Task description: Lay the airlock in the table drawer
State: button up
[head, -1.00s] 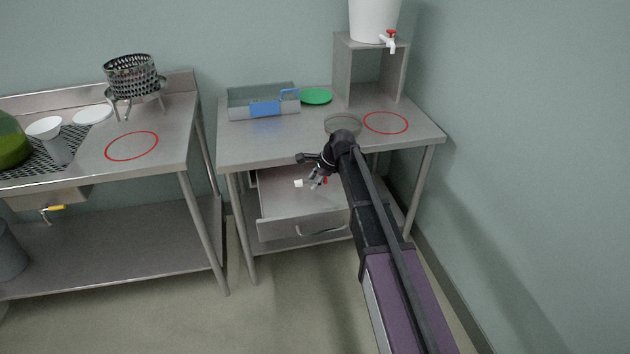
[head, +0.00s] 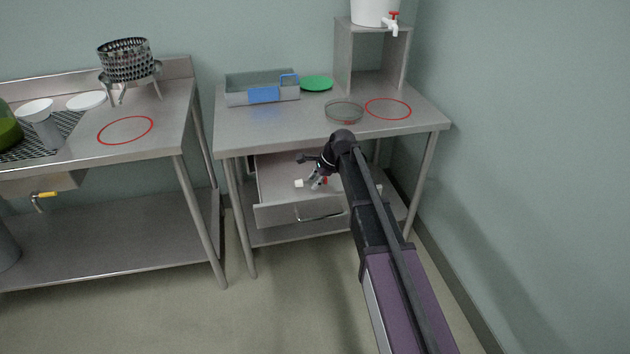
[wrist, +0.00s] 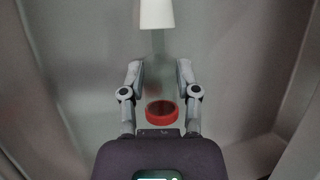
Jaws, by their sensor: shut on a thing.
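The airlock (head: 298,183) shows a white end to the left of my gripper and a red part between the fingers. In the wrist view, its white end (wrist: 157,14) is at the top, past the fingertips, and a red ring (wrist: 160,114) sits near the palm. My gripper (head: 318,181) is shut on the airlock; the wrist view shows its fingertips (wrist: 158,72) apart, and the body between them is hard to make out. The table drawer (head: 277,214) is pulled open, and my gripper is over its interior. Whether the airlock touches the drawer floor cannot be told.
The steel table top (head: 240,132) is above and behind the drawer. It bears a grey-blue tray (head: 235,98), a green plate (head: 317,83), a round glass dish (head: 344,112) and a stand (head: 343,65) with a white vat. A steel sink bench (head: 165,115) stands left.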

jog(key=shift+f, duration=0.1)
dwell(0.3)
jog(key=o, duration=1)
jog(key=shift+c, duration=0.2)
notch_tip(320, 180, up, 11)
jog(key=p, duration=1.1)
dwell(0.9)
